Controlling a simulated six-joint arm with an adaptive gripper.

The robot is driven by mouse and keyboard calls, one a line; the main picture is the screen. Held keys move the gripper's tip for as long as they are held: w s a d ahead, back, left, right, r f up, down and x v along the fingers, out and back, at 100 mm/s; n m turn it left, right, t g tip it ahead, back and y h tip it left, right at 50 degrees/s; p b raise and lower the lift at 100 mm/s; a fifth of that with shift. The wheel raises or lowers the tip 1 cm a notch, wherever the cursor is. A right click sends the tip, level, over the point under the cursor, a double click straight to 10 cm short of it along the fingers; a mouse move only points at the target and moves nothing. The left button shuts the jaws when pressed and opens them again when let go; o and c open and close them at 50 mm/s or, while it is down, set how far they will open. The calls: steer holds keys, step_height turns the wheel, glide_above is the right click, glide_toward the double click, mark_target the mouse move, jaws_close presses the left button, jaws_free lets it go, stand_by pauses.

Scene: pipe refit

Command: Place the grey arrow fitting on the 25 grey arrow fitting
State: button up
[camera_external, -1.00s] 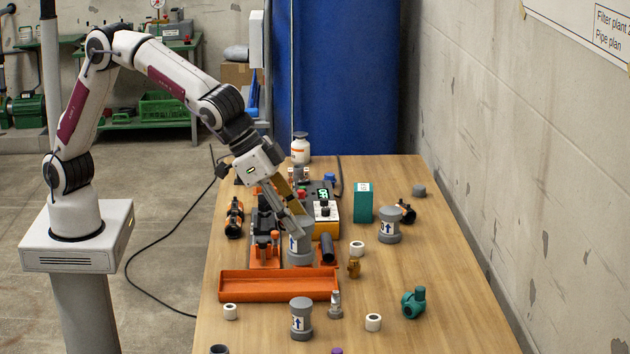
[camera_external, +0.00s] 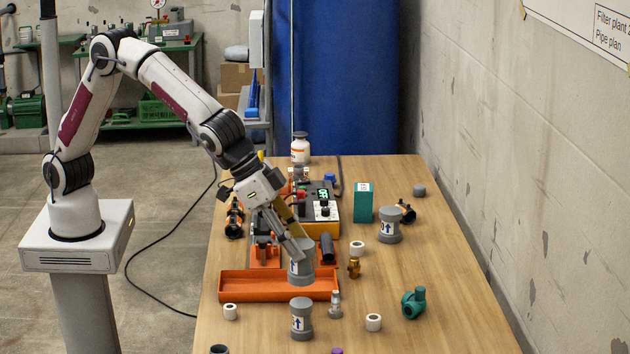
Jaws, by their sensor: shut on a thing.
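My gripper (camera_external: 295,246) is shut on a grey fitting (camera_external: 301,269) with a white label and blue arrow. The held fitting is upright and appears in front of the orange tray's right part, just above the front fitting in the picture. A similar grey arrow fitting (camera_external: 302,319) stands upright on the table in front of the tray. Another grey arrow fitting (camera_external: 389,226) stands at the right, by the teal box. I cannot read a 25 on either one. The gap between the held fitting and the front one is hard to judge.
The orange tray (camera_external: 245,287) lies behind the front fitting. A small grey-white fitting (camera_external: 335,306) and a white ring (camera_external: 373,322) stand to its right, another white ring (camera_external: 231,312) to its left. A green valve (camera_external: 414,303) is farther right. A brass fitting (camera_external: 354,267) stands near the tray.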

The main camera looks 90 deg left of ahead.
steer(key=shift+f, duration=2.45)
steer(key=shift+f, duration=0.15)
steer(key=o, duration=1.2)
steer(key=shift+v, duration=6.1)
steer(key=shift+a, duration=0.15)
